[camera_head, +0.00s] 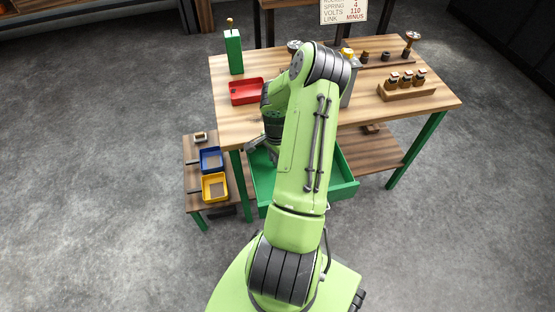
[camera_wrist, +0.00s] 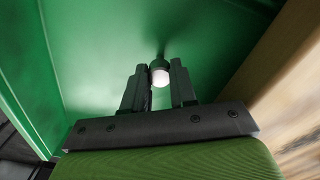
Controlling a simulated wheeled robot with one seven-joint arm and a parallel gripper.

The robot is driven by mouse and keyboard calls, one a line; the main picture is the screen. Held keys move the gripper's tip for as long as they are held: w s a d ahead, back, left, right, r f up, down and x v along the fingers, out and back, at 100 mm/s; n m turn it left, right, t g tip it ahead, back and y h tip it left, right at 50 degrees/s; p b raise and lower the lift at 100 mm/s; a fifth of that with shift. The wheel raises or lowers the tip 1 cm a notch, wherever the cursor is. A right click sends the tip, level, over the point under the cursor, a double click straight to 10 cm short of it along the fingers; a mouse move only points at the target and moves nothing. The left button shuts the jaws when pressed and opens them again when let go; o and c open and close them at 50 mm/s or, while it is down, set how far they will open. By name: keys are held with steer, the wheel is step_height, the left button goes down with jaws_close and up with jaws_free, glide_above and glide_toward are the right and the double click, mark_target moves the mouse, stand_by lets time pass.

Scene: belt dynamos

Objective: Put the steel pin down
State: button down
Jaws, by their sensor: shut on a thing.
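My gripper (camera_wrist: 158,80) is shut on the steel pin (camera_wrist: 160,77), whose pale round end shows between the fingertips in the wrist view. The rest of the pin is dark in shadow or hidden by the fingers. Below the fingers is the green floor of the open drawer (camera_head: 345,191), which pulls out from under the workbench. I cannot tell whether the pin touches that floor. In the head view my arm hides the pin and most of the drawer's inside.
The workbench (camera_head: 231,120) carries a red tray (camera_head: 247,96), a green post (camera_head: 234,52) and a wooden rack (camera_head: 410,93) with several small parts. A low side stand at the left holds a blue bin (camera_head: 211,167) and a yellow bin (camera_head: 214,197). The drawer's walls stand close around my gripper.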

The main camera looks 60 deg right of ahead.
steer(key=c, duration=0.9)
jaws_free()
step_height(320, 180, up, 12)
steer(key=p, duration=0.4)
steer(key=w+a+r+n+t+h, duration=0.1)
steer(key=w+a+r+n, duration=0.2)
steer(key=a+r+n, duration=0.35)
steer(key=w+a+r+n+h, duration=0.1)
steer(key=w+a+r+n, duration=0.2)
steer(key=a+r, duration=0.5)
steer(key=s+a+r+n+t, duration=0.1)
steer(key=s+a+r+n, duration=0.2)
steer(key=a, duration=0.3)
steer(key=s+a+r+n+t+y, duration=0.1)
steer(key=s+a+r+n+t, duration=0.1)
steer(key=s+a+r+n, duration=0.1)
steer(key=s+a+r+n+t+y, duration=0.1)
steer(key=s+a+r+n, duration=0.2)
steer(key=a, duration=0.6)
steer(key=s+n, duration=0.2)
steer(key=n, duration=0.1)
steer(key=shift+s+a+r+t, duration=0.15)
steer(key=shift+s+r+t, duration=0.1)
steer(key=shift+r+t, duration=0.05)
